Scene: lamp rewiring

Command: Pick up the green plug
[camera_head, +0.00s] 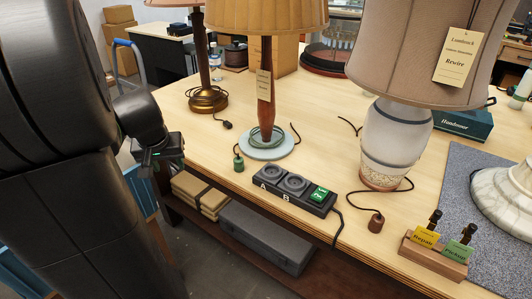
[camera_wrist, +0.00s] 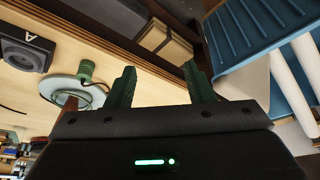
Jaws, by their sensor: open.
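The green plug (camera_head: 238,164) stands on the wooden table near its front edge, just left of the pale round base (camera_head: 265,146) of the wooden lamp. A dark green cord runs from it to that lamp. In the wrist view the green plug (camera_wrist: 86,70) shows left of my fingers, in front of the lamp base. My gripper (camera_head: 162,165) is off the table's front left edge in the head view, left of the plug and apart from it. In the wrist view my gripper (camera_wrist: 158,72) has its two fingers spread with nothing between them.
A black socket block (camera_head: 297,190) marked A and B, with a green switch, lies right of the plug. A brown plug (camera_head: 376,223) lies by the white lamp. A card holder (camera_head: 433,256) stands at the right front. Boxes (camera_head: 265,236) sit on the shelf below.

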